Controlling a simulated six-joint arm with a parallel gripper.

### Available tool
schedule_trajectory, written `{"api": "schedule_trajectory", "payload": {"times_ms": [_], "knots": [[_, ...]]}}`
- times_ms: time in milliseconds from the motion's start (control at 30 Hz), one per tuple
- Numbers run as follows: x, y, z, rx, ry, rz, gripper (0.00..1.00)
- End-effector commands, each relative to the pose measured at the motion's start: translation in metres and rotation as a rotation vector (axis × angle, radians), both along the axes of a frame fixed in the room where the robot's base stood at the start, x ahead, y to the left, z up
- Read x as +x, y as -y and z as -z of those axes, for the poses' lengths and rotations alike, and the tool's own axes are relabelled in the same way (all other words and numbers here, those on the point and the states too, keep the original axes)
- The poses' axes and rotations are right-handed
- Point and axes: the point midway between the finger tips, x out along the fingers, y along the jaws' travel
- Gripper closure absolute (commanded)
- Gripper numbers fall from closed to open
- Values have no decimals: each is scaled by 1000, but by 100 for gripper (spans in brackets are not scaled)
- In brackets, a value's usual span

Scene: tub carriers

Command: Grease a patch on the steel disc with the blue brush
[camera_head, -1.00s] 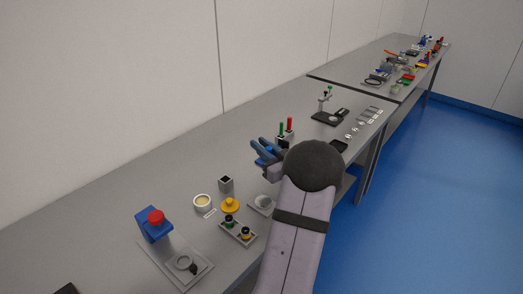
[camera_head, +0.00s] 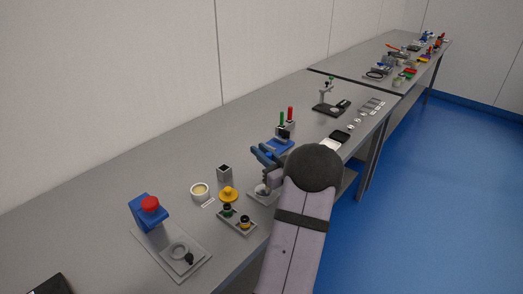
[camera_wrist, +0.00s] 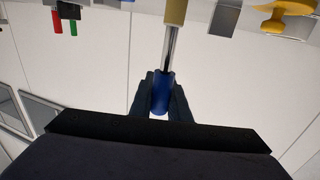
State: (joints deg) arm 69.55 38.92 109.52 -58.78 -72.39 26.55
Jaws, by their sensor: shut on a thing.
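My gripper (camera_head: 266,157) is shut on the blue brush (camera_wrist: 161,90), whose blue handle sits between both fingers in the wrist view. A metal shaft runs from the handle to a pale yellow tip at the top edge of that view. In the head view the steel disc (camera_head: 261,189) lies on a grey plate, just below my gripper and partly hidden by it. I cannot tell whether the brush tip touches the disc. A white pot (camera_head: 200,192) with a yellowish filling stands to the left of the disc.
A yellow knob (camera_head: 228,194) and a tray with two small knobs (camera_head: 237,220) stand left of the disc. A blue block with a red button (camera_head: 151,204) is farther left.

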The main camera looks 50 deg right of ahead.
Motion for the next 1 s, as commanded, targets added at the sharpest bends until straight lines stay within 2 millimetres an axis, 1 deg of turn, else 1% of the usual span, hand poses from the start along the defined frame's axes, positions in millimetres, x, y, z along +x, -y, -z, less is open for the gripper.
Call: {"api": "schedule_trajectory", "payload": {"times_ms": [33,167,800,933,1000], "knots": [[0,-4,3,2,1,-1,100],[0,-17,5,2,-1,-1,100],[0,-75,5,2,-1,-2,100],[-13,-73,7,3,-2,3,100],[-12,-66,9,-1,0,1,100]]}}
